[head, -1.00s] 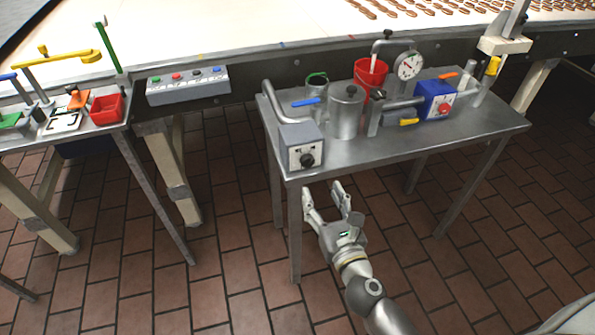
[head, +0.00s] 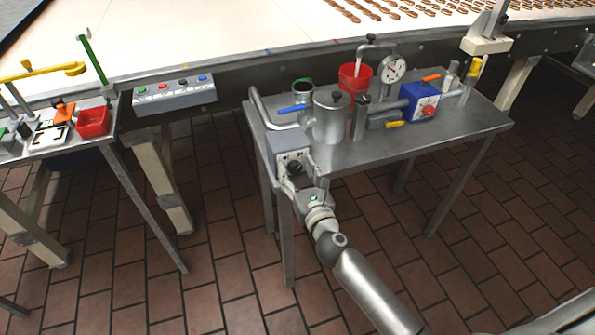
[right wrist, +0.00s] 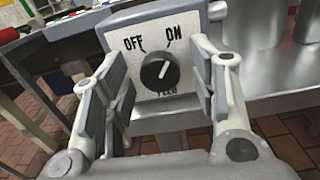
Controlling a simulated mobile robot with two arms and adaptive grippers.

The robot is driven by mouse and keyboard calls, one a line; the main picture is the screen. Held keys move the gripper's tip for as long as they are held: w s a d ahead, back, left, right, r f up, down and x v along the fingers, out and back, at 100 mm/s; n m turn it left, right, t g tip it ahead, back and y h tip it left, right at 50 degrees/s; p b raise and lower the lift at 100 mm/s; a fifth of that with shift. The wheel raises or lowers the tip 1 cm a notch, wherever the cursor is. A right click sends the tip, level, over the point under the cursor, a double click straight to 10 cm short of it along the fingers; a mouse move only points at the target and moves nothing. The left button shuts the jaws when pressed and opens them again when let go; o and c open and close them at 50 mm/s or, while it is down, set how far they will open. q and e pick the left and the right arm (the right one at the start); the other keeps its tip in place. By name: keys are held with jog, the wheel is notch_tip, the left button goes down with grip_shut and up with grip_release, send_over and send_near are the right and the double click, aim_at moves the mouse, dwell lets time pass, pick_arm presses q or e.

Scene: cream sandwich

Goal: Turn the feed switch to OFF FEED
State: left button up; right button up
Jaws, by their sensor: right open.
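The feed switch is a black round knob (right wrist: 160,73) on the pale front plate of a grey box (head: 287,142). The plate reads OFF at upper left, ON at upper right and FEED below. The knob's white mark points up and slightly right, toward ON. My right gripper (right wrist: 160,82) is open, with one finger on each side of the knob and a visible gap to it. In the head view, my right gripper (head: 303,180) is in front of the box and partly covers its face. My left gripper is not in view.
The box stands at the front left corner of a metal table (head: 440,147). Behind it are a steel pot (head: 330,120), a red bucket (head: 354,85), a gauge (head: 393,69) and a blue box (head: 418,102). A button panel (head: 175,95) is at left.

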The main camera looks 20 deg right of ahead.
jog(key=c, duration=1)
jog(key=shift+c, duration=0.2)
jog(key=shift+r+n+p, duration=0.1)
jog(key=shift+n+p, duration=0.6)
jog(key=shift+n, duration=0.3)
jog(key=n+p, duration=0.2)
jog(key=n, duration=0.2)
jog(key=n+p, duration=0.1)
jog(key=n, duration=0.3)
jog(key=shift+n+p, duration=0.3)
jog(key=shift+n, duration=0.1)
jog(key=shift+n+p, duration=0.45)
jog(key=shift+n, duration=1.05)
